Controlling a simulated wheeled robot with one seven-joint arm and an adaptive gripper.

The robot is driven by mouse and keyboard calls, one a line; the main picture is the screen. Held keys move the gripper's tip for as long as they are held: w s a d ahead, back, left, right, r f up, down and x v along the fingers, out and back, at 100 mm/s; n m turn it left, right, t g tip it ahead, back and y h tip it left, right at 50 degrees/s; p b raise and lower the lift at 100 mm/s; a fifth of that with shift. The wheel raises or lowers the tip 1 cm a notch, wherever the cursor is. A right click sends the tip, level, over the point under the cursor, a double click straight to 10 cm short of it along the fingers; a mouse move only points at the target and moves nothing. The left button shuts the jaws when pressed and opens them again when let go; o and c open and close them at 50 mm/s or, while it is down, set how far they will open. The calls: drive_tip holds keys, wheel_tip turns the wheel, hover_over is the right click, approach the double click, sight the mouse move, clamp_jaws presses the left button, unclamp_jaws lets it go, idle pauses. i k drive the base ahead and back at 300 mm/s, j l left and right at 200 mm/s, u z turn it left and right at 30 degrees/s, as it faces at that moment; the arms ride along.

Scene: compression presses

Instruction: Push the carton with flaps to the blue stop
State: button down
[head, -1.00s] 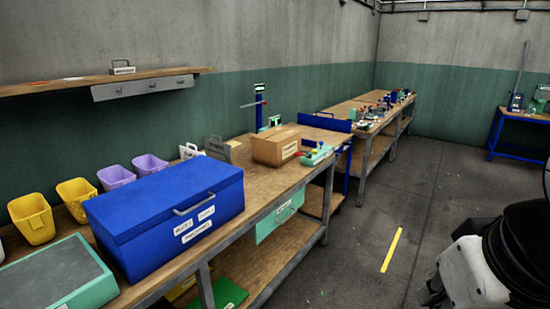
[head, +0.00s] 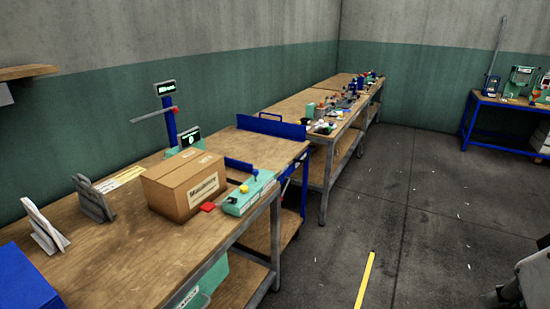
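A brown cardboard carton (head: 185,190) sits on the wooden workbench, its top looking closed, with a printed label on its front side. A blue upright board (head: 271,127) stands across the bench farther back and to the right of the carton, with bare wood between them. A smaller, low blue piece (head: 238,165) shows just right of the carton, partly hidden behind a green control box. I cannot tell which blue part is the stop. My gripper is not in view; only a part of my arm shows at the lower right, well away from the carton.
The green control box (head: 249,193) with knobs and a red pad (head: 207,207) lie at the bench's front edge beside the carton. A blue post with a display (head: 168,118) stands behind. Grey stands (head: 92,198) are at left. The floor at right is clear around a yellow strip (head: 366,281).

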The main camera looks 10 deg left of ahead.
sight(180, 205)
drive_tip(key=i, duration=1.1)
drive_tip(key=i+u, duration=0.4)
drive_tip(key=i+l+u, duration=0.15)
drive_tip(key=u, duration=0.25)
drive_tip(key=i+u, duration=0.15)
drive_tip(key=u, duration=0.25)
drive_tip(key=i+u, duration=0.2)
drive_tip(key=u, duration=0.25)
drive_tip(key=i+l+u, duration=0.1)
drive_tip(key=u, duration=0.3)
drive_tip(key=i+l+u, duration=0.15)
drive_tip(key=u, duration=0.25)
